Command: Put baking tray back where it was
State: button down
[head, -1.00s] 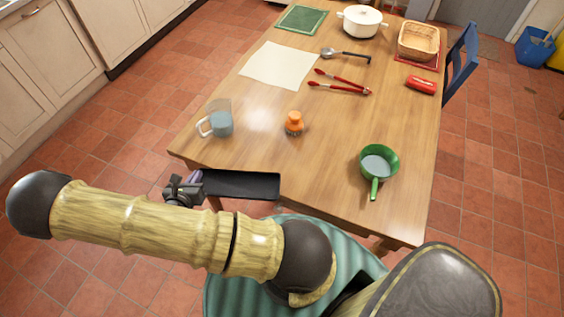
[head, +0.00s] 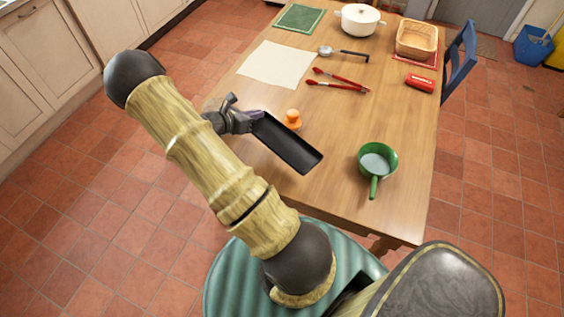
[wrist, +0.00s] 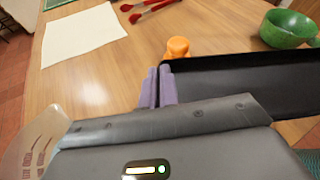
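My gripper (head: 254,115) is at the tray's left end in the head view. In the wrist view its purple fingers (wrist: 159,86) are close together at the tray's near left corner and appear shut on its edge. The tray looks raised above the tabletop, but the exact gap cannot be told.
Red tongs (head: 338,87), a ladle (head: 345,53) and a pale sheet (head: 277,65) lie farther back. A clear cup (wrist: 32,135) is close by my gripper's left.

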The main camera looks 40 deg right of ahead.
jog(key=shift+w+f, duration=0.1)
jog(key=shift+f, duration=3)
jog(key=shift+f+p, duration=0.4)
jog(key=shift+f, duration=1.5)
jog(key=shift+f, duration=0.15)
jog(key=c, duration=1.7)
grip_release()
